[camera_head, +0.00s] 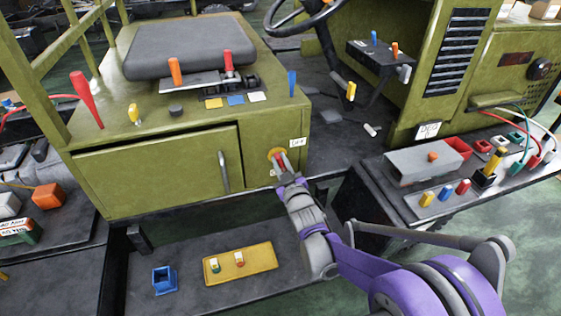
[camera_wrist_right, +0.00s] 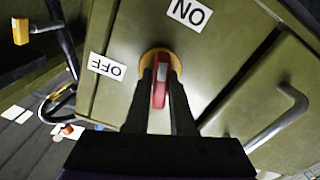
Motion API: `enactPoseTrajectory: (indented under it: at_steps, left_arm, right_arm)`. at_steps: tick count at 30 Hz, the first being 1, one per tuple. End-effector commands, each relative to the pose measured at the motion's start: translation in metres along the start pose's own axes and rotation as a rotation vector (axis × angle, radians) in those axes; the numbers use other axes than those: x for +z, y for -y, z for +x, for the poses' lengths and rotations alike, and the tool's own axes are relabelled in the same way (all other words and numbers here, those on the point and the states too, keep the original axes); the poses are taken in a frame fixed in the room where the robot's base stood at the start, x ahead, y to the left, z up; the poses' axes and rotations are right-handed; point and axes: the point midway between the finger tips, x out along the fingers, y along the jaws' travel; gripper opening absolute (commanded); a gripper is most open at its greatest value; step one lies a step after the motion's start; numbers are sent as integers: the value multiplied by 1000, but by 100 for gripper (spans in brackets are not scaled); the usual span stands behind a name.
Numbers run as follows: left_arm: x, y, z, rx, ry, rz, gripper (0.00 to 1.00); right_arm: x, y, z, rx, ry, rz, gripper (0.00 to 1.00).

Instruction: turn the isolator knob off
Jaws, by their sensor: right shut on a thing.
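The isolator knob (camera_head: 275,154) is a red bar on a round yellow base, set on the green front panel beside the cabinet door. In the right wrist view the red knob (camera_wrist_right: 159,90) stands between my two dark fingers. My right gripper (camera_head: 283,162) is shut on it. An OFF label (camera_wrist_right: 106,67) and an ON label (camera_wrist_right: 190,13) lie on the panel near the base. The OFF label also shows in the head view (camera_head: 297,142), right of the knob. My gripper hides part of the knob there. My left gripper is not in view.
A grey door handle (camera_head: 223,172) sticks out left of the knob. Below are a yellow tray (camera_head: 262,262) with two small parts and a blue bin (camera_head: 165,280). A grey box (camera_head: 424,164) stands on the right bench. Coloured levers rise above the panel.

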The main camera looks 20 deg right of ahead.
Motion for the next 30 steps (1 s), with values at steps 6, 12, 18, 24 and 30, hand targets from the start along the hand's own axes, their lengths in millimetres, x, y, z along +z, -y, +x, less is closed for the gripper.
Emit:
enactPoseTrajectory:
  at_steps: [6, 12, 18, 24, 30]
  left_arm:
    - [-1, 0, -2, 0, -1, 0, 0]
    - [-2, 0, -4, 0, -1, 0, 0]
    - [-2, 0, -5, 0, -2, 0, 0]
    - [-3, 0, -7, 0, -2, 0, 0]
    - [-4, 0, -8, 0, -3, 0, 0]
  right_arm:
    - [0, 1, 0, -1, 1, -207, 0]
    - [0, 1, 0, -1, 1, -396, 0]
    - [0, 2, 0, -1, 1, -586, 0]
    - [1, 2, 0, -1, 0, -775, 0]
    - [1, 3, 0, -1, 0, -948, 0]
